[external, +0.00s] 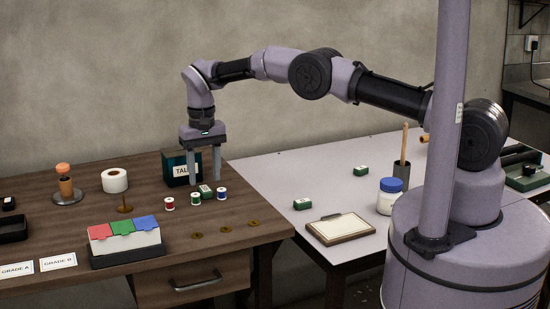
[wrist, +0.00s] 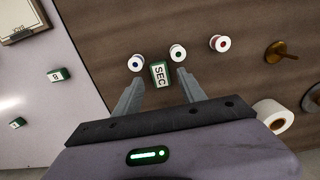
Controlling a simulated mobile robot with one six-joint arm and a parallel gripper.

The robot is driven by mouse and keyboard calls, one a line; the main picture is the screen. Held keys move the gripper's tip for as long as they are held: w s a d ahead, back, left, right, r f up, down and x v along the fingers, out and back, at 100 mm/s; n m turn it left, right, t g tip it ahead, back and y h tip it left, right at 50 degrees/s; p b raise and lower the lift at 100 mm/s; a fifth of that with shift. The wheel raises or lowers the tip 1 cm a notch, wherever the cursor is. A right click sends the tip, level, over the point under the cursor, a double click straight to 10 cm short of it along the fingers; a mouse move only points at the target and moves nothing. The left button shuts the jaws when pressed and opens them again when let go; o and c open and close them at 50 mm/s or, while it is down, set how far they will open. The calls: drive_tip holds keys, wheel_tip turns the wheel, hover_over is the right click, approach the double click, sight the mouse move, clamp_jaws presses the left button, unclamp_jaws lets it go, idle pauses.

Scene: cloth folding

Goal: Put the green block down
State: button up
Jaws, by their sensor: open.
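A green block with a white SEC label (wrist: 159,74) rests on the brown wooden desk among small thread spools. It also shows in the external view (external: 206,191), partly hidden by the spools in front. My gripper (external: 204,180) is open, with its fingers pointing down just above and behind the block. In the wrist view the two fingertips (wrist: 158,78) stand to either side of the block. I see no contact between the fingers and the block.
Blue (external: 222,194), green (external: 196,198) and red (external: 169,203) spools stand close by. A dark green box (external: 178,167) is behind them. Two other green blocks (external: 303,204) (external: 361,171) lie on the pale table. A colored-card holder (external: 126,240) sits in front.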

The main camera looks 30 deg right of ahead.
wheel_tip(320, 180, up, 9)
drive_tip(key=p, duration=0.3)
wheel_tip(320, 180, up, 12)
hover_over(206, 189)
drive_tip(key=d, duration=0.7)
drive_tip(key=s+d+r+m+t+y, duration=0.2)
drive_tip(key=s+d+r, duration=0.5)
drive_tip(key=d+r, duration=0.4)
drive_tip(key=s+d+r+m+t, duration=0.15)
drive_tip(key=s+d, duration=0.35)
drive_tip(key=s, duration=0.5)
drive_tip(key=s+d+r+t, duration=0.1)
drive_tip(key=s+d+t, duration=0.1)
drive_tip(key=s+d, duration=0.55)
drive_tip(key=s+f, duration=0.5)
drive_tip(key=s, duration=0.3)
drive_tip(key=shift+s+m, duration=0.25)
drive_tip(key=shift+m, duration=0.2)
drive_tip(key=shift+o, duration=0.5)
wheel_tip(206, 189, down, 2)
drive_tip(key=shift+f+b, duration=0.1)
drive_tip(key=shift+b, duration=1)
drive_tip(key=shift+r+p, duration=0.35)
drive_tip(key=shift+r, duration=0.05)
